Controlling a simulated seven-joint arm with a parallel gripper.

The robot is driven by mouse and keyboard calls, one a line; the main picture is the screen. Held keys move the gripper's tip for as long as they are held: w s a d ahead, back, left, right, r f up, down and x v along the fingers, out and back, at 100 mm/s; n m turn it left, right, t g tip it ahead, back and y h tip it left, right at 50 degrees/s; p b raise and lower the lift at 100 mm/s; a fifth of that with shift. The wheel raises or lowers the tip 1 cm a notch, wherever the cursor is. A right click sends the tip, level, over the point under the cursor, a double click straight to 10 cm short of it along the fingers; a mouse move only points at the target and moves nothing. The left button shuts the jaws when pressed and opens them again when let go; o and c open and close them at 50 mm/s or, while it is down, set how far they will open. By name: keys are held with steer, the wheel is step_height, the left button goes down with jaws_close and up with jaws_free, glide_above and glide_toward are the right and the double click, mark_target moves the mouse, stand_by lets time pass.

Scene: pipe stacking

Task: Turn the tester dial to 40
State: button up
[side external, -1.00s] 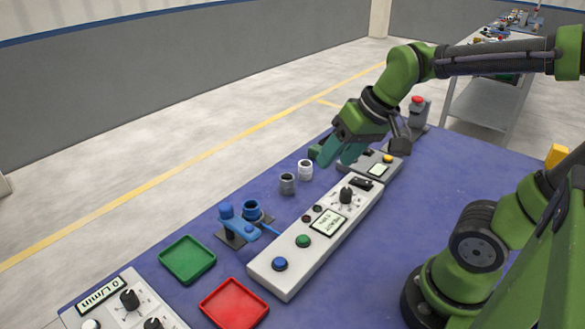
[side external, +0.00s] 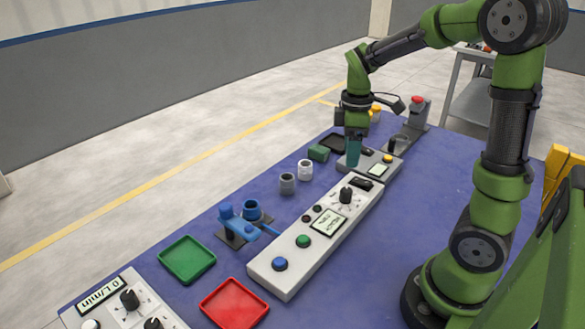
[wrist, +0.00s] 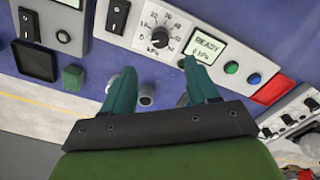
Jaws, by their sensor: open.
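The tester is a long light panel (side external: 275,270) with a black dial knob (side external: 346,194), a display (side external: 329,222), and green and blue buttons. In the wrist view the dial (wrist: 159,37) sits on a numbered kPa scale; its exact setting is too small to read. The display there (wrist: 207,50) reads READY with a kPa value that looks like 0. My gripper (side external: 353,162) points down behind the dial end of the tester, over the small grey box, apart from the dial. In the wrist view its fingers (wrist: 158,68) are spread and empty, below the dial in the picture.
A grey pipe (side external: 287,183) and a white pipe (side external: 305,169) stand left of the tester. Green (side external: 187,279) and red (side external: 234,318) trays lie in front.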

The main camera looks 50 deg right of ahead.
mark_target(347, 190)
step_height(347, 190, down, 12)
steer(key=shift+r, duration=0.1)
stand_by(0.4)
steer(key=c, duration=1)
steer(key=shift+c, duration=0.2)
